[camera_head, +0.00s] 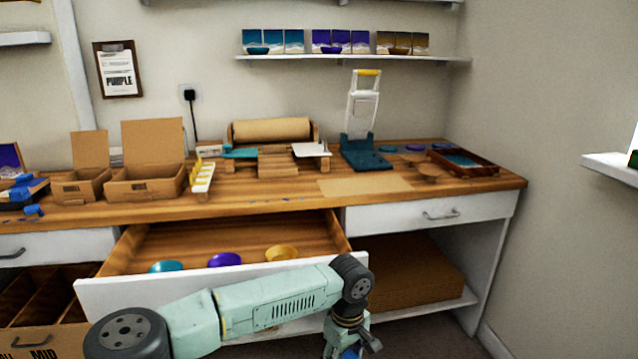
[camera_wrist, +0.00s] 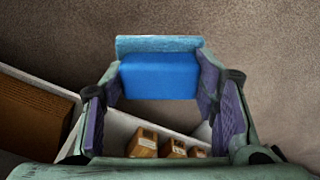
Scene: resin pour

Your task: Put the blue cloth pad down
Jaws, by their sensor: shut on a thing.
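The blue cloth pad (camera_wrist: 160,77) is between the fingers of my gripper (camera_head: 348,338), with a paler blue strip along its far edge in the wrist view. My gripper is shut on the pad and holds it over the brown floor, in front of the workbench. In the head view only a small bit of blue shows at the bottom edge, under the gripper; the rest of the pad is hidden or out of frame.
The open drawer (camera_head: 130,297) holds a teal, a purple and a yellow bowl. The wooden benchtop (camera_head: 270,205) carries cardboard boxes, a paper roll, a white-and-teal stand and a tray (camera_head: 485,168). A bare tan sheet (camera_head: 365,186) lies near its front. Small brown boxes (camera_wrist: 173,147) show below my gripper.

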